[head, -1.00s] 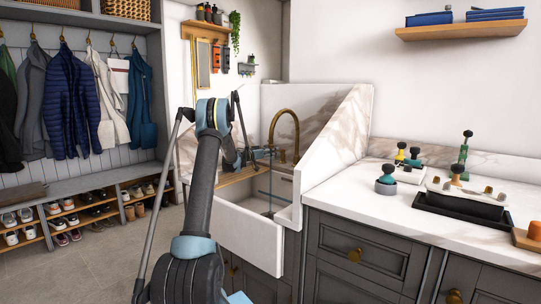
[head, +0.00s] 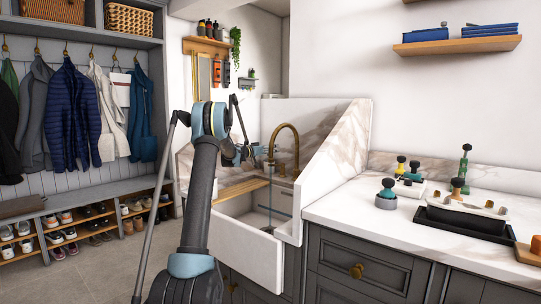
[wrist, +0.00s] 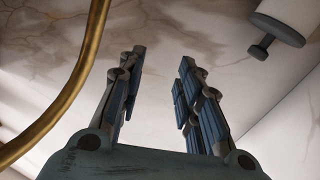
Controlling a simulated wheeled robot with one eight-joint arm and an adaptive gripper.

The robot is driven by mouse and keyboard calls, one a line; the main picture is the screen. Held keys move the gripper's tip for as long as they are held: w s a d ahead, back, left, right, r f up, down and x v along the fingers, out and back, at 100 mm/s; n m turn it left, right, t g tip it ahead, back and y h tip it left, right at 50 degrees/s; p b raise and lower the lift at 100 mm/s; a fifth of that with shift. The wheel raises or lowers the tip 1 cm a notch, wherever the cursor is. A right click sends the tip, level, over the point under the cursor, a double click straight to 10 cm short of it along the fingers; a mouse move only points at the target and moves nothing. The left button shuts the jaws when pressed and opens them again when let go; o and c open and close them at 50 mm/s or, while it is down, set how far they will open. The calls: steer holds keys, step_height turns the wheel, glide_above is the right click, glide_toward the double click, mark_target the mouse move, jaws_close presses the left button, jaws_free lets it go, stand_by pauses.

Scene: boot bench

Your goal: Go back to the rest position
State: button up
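My gripper (head: 258,150) is at the sink, beside the brass tap (head: 296,148) in the head view, and looks small there. In the wrist view my gripper (wrist: 162,58) has its two blue-padded fingers spread apart with nothing between them. The curved brass tap (wrist: 88,65) passes close on the left of the fingers in that view. I cannot tell whether it touches my gripper. A thin bluish vertical streak (head: 270,195) runs down below the tap's spout into the sink; I cannot tell what it is.
The white sink (head: 248,245) has a marble side panel (head: 335,150) rising on its right. The counter (head: 345,212) holds a black tray (head: 470,222) and several knob-handled tools. Coats and a shoe bench (head: 90,200) stand at the left. A pale cylinder (wrist: 282,18) is at the wrist view's top right.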

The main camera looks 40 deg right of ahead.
stand_by(0.4)
steer(key=s+a+n+t+y, duration=0.1)
steer(key=s+a+n+y, duration=0.3)
steer(key=a, duration=0.9)
steer(key=s+a+y, duration=0.1)
steer(key=s+a, duration=0.5)
steer(key=a, duration=0.7)
steer(key=s+a+n+t+y, duration=0.1)
steer(key=s+a+n+y, duration=0.2)
steer(key=a, duration=0.9)
steer(key=s+a+f+n+y, duration=0.3)
steer(key=s+a+f, duration=0.4)
steer(key=s+a, duration=0.4)
steer(key=s+a+f+n+y, duration=0.3)
steer(key=s+a+f, duration=0.5)
steer(key=s+a, duration=0.3)
steer(key=s+a+f+n+y, duration=0.3)
steer(key=s+a+f, duration=0.4)
steer(key=s+a, duration=0.4)
steer(key=a+y, duration=0.1)
steer(key=a, duration=0.2)
steer(key=shift+s+f, duration=0.2)
steer(key=shift+f, duration=0.2)
